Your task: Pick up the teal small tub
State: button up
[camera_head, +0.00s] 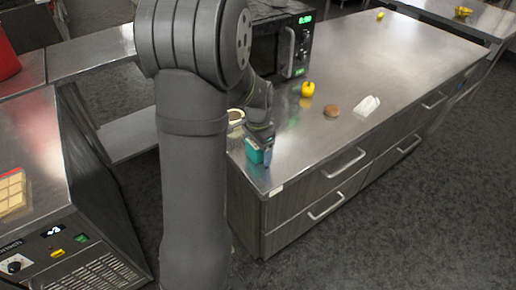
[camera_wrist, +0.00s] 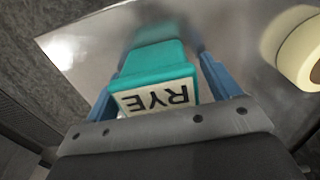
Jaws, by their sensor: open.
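The teal small tub (camera_wrist: 158,62) stands on the steel counter close to its near corner, with a white label reading "RYE" facing the wrist camera. It also shows in the head view (camera_head: 254,151), partly covered by my gripper. My gripper (camera_wrist: 153,80) is open, with one blue finger on each side of the tub. The wrist view does not clearly show whether the fingers touch it.
A cream roll-shaped thing (camera_wrist: 304,52) lies right of the tub. A microwave (camera_head: 283,45), yellow pepper (camera_head: 307,89), brown bun (camera_head: 332,110) and white item (camera_head: 367,106) are further back on the counter (camera_head: 400,60). The counter's near edge is close to the tub.

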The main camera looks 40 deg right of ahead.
jog(key=c, duration=1.2)
jog(key=shift+r, duration=0.1)
